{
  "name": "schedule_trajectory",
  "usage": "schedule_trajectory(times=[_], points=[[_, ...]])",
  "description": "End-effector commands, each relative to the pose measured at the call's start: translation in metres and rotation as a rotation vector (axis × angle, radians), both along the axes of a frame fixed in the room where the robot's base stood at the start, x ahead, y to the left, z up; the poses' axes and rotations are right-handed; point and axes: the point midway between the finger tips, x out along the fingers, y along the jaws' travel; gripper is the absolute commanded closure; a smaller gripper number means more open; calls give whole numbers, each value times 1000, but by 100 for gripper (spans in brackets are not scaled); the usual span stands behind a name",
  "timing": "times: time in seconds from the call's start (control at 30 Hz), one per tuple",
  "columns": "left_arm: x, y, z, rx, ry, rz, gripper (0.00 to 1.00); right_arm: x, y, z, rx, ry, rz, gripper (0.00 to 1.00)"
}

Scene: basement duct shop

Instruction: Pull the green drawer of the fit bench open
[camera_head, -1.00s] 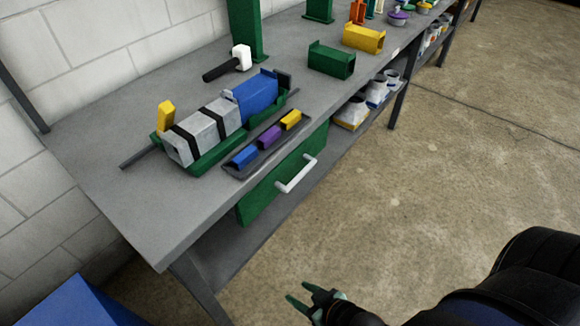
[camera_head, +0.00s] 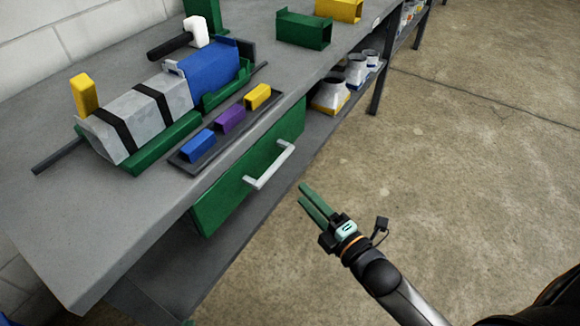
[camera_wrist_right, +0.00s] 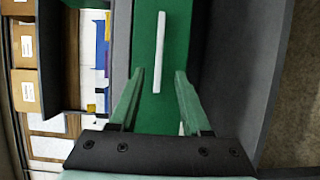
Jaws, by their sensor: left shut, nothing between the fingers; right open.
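The green drawer (camera_head: 228,195) sits under the top of the grey fit bench (camera_head: 50,235), its front close below the bench edge. It looks closed. Its pale bar handle (camera_head: 268,166) crosses the front at a slant. My right gripper (camera_head: 302,194) is open and empty, a short way to the right of the handle in the head view. In the right wrist view the drawer front (camera_wrist_right: 147,30) and the upright handle (camera_wrist_right: 160,45) lie ahead, with the handle between the lines of the two open fingers (camera_wrist_right: 158,75). The handle is not gripped. My left gripper is not in view.
A tray (camera_head: 187,167) of blue, purple and yellow blocks lies near the bench edge above the drawer. Behind it a grey and blue duct piece (camera_head: 208,69) rests in a green cradle. A lower shelf (camera_head: 240,230) runs below the drawer. The floor to the right is clear.

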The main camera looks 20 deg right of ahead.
Motion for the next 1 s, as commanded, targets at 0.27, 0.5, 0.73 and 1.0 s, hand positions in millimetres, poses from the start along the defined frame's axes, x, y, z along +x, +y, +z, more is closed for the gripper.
schedule_trajectory(times=[0.27, 0.5, 0.73, 1.0], points=[[-4, 1, -4, 1, 7, -1, 100, 30, 8, 1, -6, -8, 1, 52], [-4, 2, -10, 5, 8, 1, 100, 73, 20, 1, -5, -7, 1, 52], [-4, 4, -14, 8, 6, 1, 100, 105, 29, 0, -4, -4, 1, 52], [-3, 4, -14, 8, 3, 3, 100, 120, 33, 1, -6, -3, 1, 52]])
